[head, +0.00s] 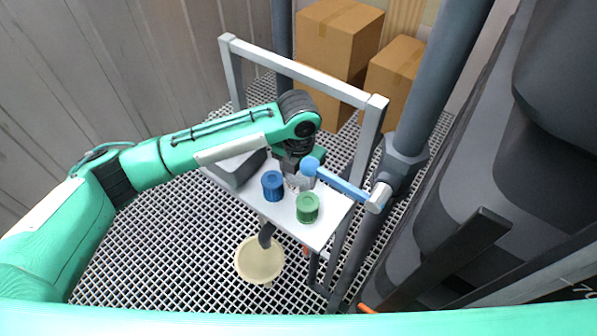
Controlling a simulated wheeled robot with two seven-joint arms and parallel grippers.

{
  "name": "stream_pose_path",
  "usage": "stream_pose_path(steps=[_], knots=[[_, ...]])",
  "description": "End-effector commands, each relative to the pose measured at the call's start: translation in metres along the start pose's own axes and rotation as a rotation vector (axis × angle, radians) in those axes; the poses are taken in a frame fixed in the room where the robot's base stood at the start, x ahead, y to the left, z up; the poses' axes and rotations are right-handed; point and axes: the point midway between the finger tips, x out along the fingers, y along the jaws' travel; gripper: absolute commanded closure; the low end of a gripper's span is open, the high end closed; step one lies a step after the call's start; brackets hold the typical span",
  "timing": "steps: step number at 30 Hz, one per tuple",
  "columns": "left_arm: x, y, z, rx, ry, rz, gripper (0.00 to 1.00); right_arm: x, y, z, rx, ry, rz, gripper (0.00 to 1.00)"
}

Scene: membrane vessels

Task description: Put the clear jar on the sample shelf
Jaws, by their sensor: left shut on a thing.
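The clear jar (300,183) shows as a pale, see-through shape between a blue jar and a green jar, just below my left gripper (294,172). My left gripper points down and is shut on the clear jar; the fingertips are small and partly hidden by the wrist and a light-blue handle. The sample shelf (322,230) is a pale grey board in a grey frame. The clear jar is over or on this board; I cannot tell if its base touches. My right gripper is not in view.
The blue jar (272,187) and green jar (307,208) stand close by on the shelf. A grey bin (238,172) is at its left. The light-blue handle (343,186) juts from a pipe (425,95). A cream bucket (258,262) is below; boxes (338,38) stand behind.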

Motion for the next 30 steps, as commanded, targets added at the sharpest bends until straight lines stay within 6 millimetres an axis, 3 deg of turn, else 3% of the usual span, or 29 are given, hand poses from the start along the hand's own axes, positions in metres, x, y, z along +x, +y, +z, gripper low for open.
stream_pose_path(steps=[12, 13, 16, 25, 30], knots=[[0.011, 0.0, 0.0, 0.001, 0.0, 0.001, 0.66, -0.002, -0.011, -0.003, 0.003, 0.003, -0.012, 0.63], [0.011, 0.0, 0.0, 0.001, 0.0, 0.001, 0.39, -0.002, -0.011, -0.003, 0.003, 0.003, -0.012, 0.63], [0.01, 0.0, 0.0, 0.001, 0.0, 0.001, 0.21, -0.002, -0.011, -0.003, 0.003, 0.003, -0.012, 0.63], [0.008, 0.0, 0.0, 0.001, -0.001, 0.0, 0.21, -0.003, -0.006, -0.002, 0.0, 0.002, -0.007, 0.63], [-0.007, 0.0, 0.001, 0.001, -0.005, 0.0, 0.21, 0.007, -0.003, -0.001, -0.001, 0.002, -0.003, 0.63]])
